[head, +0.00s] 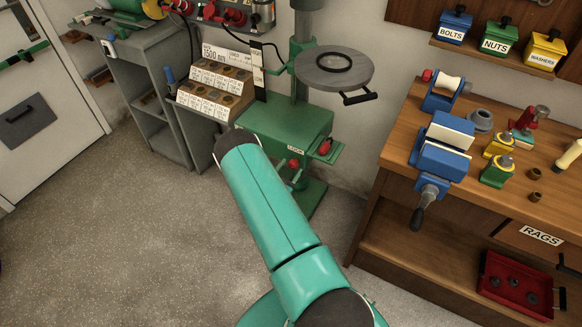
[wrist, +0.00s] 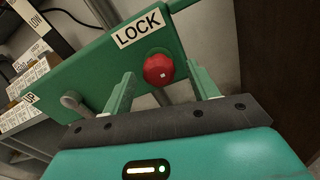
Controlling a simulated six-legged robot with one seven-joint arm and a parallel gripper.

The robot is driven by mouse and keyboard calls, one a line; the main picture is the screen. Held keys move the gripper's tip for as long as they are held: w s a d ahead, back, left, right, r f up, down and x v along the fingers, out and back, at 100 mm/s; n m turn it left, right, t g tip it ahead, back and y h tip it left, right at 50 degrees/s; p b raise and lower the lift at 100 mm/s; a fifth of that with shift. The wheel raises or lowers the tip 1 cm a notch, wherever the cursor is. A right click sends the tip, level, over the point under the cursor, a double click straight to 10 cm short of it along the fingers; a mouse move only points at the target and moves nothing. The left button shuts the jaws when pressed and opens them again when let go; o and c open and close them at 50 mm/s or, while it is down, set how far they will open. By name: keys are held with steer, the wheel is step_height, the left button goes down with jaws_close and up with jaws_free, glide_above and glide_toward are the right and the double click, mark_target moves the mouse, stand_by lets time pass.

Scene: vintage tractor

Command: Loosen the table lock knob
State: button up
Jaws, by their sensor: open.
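The lock knob (wrist: 158,69) is a round red knob with a small pale spot. It sits just under the white LOCK label (wrist: 139,27) on the green table bracket (wrist: 85,62). My gripper (wrist: 160,74) is open in the wrist view, one finger on each side of the knob, with a visible gap on both sides. I cannot tell how deep the knob lies between the fingers. In the head view the LOCK label (head: 296,149) and a red knob (head: 293,163) below it show just beyond my arm, which hides most of the gripper.
A grey ball-ended lever (wrist: 71,100) is left of the fingers. Another red knob (head: 325,147) is at the machine's right. A round grey table (head: 333,70) is above. A label rack (head: 215,85) is left, a workbench (head: 500,190) right. The floor (head: 120,230) at left is clear.

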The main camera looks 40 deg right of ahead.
steer(key=shift+x, duration=0.9)
steer(key=shift+w, duration=0.1)
steer(key=c, duration=1)
